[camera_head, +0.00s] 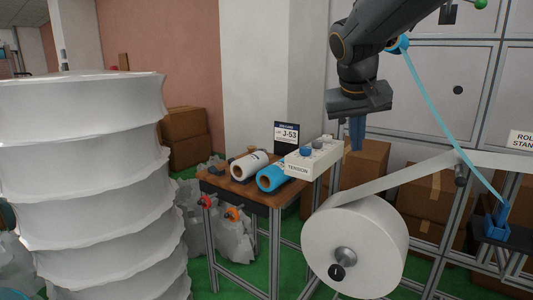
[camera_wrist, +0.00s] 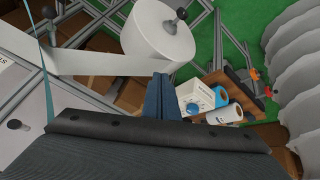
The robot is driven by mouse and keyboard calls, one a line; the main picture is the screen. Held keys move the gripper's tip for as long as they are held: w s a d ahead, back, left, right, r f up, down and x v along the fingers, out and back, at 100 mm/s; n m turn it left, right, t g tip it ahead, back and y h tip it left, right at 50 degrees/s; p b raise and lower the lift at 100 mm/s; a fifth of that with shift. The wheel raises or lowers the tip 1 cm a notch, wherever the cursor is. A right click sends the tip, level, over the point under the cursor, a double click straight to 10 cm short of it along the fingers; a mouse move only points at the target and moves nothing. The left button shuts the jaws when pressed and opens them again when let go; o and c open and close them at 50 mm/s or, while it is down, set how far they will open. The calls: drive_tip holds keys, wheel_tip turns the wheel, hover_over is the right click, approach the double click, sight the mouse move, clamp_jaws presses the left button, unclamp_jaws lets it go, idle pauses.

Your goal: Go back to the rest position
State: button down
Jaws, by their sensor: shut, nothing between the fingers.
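My gripper (camera_head: 356,134) hangs at the upper right of the head view, fingers pointing down. Its blue fingers are together and hold nothing. In the wrist view the closed fingers (camera_wrist: 161,95) show above the dark wrist body. The gripper is in the air beside the white TENSION box (camera_head: 314,158), just right of the box's raised end in the picture. The large white roll (camera_head: 375,235) is below it, with its web (camera_head: 415,172) running up to the right. Whether the fingers touch the box cannot be told.
A brown table (camera_head: 238,186) carries a white roll (camera_head: 248,165) and a blue roll (camera_head: 272,177). A tall stack of white rolls (camera_head: 85,180) fills the left. A light-blue strap (camera_head: 440,112) crosses the right side. Cardboard boxes (camera_head: 430,198) stand behind the frame bars.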

drive_tip(key=s+a+f+g+y+p, duration=0.1)
drive_tip(key=s+f+g, duration=0.1)
drive_tip(key=s+f, duration=1)
drive_tip(key=s+a+f+n+g+y+p, duration=0.1)
drive_tip(key=s+f+g+y, duration=0.1)
drive_tip(key=s+f, duration=0.9)
drive_tip(key=shift+s+a+f+g, duration=0.25)
drive_tip(key=shift+s+f+g, duration=0.1)
drive_tip(key=shift+f+g, duration=0.4)
